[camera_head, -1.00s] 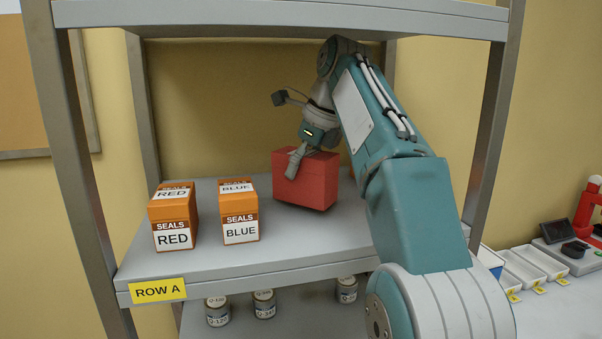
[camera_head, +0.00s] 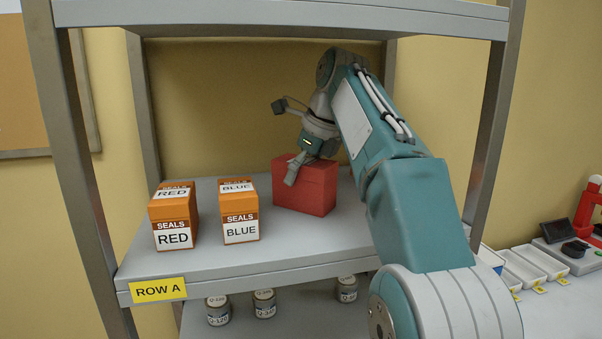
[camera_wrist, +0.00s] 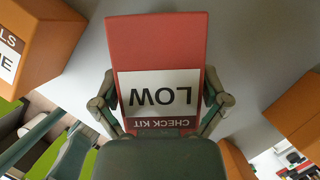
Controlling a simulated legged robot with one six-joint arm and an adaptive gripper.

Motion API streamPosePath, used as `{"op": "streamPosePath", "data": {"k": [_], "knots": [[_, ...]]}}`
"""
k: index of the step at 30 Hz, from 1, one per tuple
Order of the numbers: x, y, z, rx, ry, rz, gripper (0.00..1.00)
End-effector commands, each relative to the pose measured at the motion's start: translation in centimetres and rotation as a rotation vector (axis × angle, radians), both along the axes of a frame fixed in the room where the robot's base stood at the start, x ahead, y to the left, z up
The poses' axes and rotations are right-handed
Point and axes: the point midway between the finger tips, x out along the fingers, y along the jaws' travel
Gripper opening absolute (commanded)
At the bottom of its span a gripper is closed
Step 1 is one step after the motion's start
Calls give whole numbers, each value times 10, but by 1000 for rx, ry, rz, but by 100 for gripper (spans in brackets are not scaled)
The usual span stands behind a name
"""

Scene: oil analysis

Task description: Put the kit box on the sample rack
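The kit box is a red box (camera_head: 315,190) at the Row A shelf, right of the orange boxes in the head view. In the wrist view the kit box (camera_wrist: 155,50) shows a white label reading "CHECK KIT" and "LOW", upside down. The grey shelf (camera_head: 205,267), labelled ROW A, belongs to a metal rack; nothing is marked as the sample rack.
Orange seals boxes marked RED (camera_head: 174,217) and BLUE (camera_head: 239,212) stand left of the kit box. Several small cans (camera_head: 265,303) sit on the shelf below. An upper shelf (camera_head: 280,15) and posts frame the space. White trays (camera_head: 540,262) lie on a bench at right.

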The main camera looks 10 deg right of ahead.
Motion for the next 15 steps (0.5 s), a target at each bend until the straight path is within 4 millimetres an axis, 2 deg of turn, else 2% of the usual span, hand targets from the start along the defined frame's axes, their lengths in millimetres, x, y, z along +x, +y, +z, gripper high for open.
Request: {"op": "streamPosePath", "data": {"k": [11, 15], "knots": [[0, 0, 0, 0, 1, 0, 100], [0, -2, 7, 0, 0, 0, 100]]}}
